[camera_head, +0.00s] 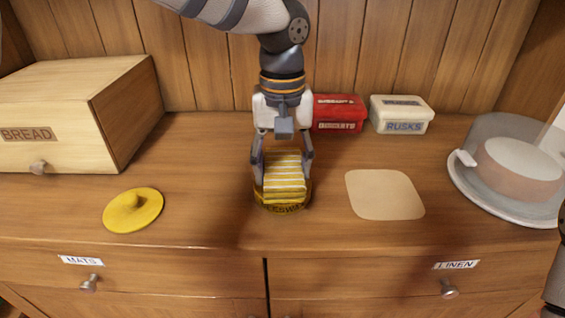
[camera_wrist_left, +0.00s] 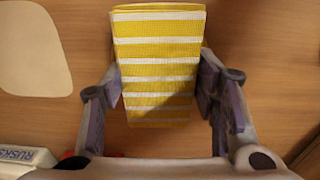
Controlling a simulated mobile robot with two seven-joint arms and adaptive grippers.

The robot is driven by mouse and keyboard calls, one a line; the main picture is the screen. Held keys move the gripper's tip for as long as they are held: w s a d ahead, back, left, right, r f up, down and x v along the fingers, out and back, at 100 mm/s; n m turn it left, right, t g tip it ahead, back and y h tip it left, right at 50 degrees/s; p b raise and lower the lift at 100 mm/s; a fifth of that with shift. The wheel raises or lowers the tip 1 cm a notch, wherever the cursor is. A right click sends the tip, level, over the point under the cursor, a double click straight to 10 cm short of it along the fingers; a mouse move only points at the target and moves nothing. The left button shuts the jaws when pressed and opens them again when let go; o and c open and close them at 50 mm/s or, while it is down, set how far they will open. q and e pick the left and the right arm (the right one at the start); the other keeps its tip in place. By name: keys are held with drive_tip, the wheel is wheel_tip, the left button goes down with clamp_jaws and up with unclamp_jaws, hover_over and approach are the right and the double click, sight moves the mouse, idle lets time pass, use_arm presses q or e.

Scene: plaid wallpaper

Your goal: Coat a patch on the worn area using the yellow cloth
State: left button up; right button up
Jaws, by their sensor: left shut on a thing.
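My left gripper (camera_head: 282,178) is shut on the folded yellow-and-white striped cloth (camera_head: 284,172), which also fills the middle of the left wrist view (camera_wrist_left: 158,65). The cloth is in or just over a round yellow tin (camera_head: 284,208) whose lettered front rim shows below it; I cannot tell whether it touches the contents. The worn area (camera_head: 385,195) is a pale rounded square on the wooden top, right of the tin, and shows at the upper left of the left wrist view (camera_wrist_left: 32,48). My right gripper is not visible.
A yellow knobbed lid (camera_head: 133,210) lies at left, before a wooden bread box (camera_head: 125,115). A red tin (camera_head: 338,113) and a cream rusks tin (camera_head: 402,113) stand behind. A covered dish (camera_head: 468,190) is at right. Wood between tin and worn area is clear.

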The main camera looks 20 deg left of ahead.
sight(282, 166)
use_arm(q)
drive_tip(key=shift+f, duration=0.45)
idle(0.5)
drive_tip(key=shift+f, duration=0.15)
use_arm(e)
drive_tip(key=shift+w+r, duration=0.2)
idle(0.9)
use_arm(q)
drive_tip(key=shift+r+p, duration=0.35)
drive_tip(key=shift+r, duration=3.25)
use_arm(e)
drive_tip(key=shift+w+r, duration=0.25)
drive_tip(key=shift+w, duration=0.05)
